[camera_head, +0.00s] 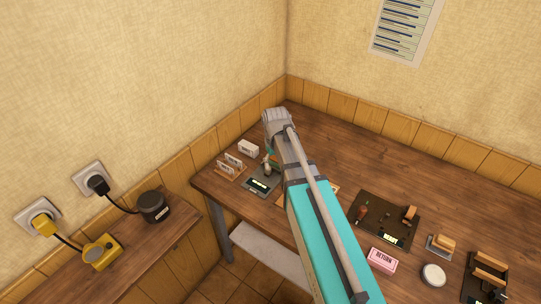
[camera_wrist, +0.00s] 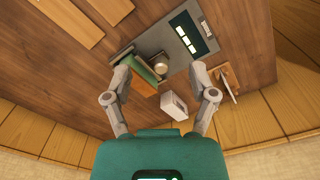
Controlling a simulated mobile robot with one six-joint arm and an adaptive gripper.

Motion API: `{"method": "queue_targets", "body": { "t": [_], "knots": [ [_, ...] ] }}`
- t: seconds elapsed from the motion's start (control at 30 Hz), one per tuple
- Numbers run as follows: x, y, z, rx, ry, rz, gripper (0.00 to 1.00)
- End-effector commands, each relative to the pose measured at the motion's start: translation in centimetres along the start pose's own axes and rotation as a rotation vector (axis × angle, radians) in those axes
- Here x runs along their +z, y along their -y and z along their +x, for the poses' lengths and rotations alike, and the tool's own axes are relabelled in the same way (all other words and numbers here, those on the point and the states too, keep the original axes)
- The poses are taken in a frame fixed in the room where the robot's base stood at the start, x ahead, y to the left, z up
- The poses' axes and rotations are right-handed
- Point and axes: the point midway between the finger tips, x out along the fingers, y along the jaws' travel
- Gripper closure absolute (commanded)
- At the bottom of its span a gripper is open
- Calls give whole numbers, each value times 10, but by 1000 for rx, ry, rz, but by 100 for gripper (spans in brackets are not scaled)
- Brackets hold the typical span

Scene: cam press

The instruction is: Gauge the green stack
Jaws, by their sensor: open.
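In the wrist view my gripper (camera_wrist: 161,68) is open, with its two fingers apart over the table. A green piece (camera_wrist: 145,69), seemingly the green stack, shows near the left fingertip, with an orange-brown piece (camera_wrist: 145,88) beside it. Whether the left finger touches it I cannot tell. A grey gauge (camera_wrist: 178,42) with a lit display lies beyond, and a round metallic part (camera_wrist: 160,64) stands at its near edge, between the fingers. In the head view the gauge (camera_head: 262,183) sits at the table's left end; my arm hides most of the gripper and the stack.
A white box (camera_head: 248,148) and small white cards on wood (camera_head: 229,165) stand near the gauge. A dark station (camera_head: 385,219), a pink RETURN block (camera_head: 381,260) and a round white item (camera_head: 433,274) lie to the right. Walls close the corner behind.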

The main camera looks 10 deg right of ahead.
Motion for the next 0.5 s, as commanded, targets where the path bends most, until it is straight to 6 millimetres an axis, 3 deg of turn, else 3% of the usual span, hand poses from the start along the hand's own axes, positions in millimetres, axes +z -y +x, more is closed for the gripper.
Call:
{"method": "queue_targets", "body": {
  "t": [0.5],
  "knots": [
    [75,-3,20,-7,1,108,26]
  ]
}}
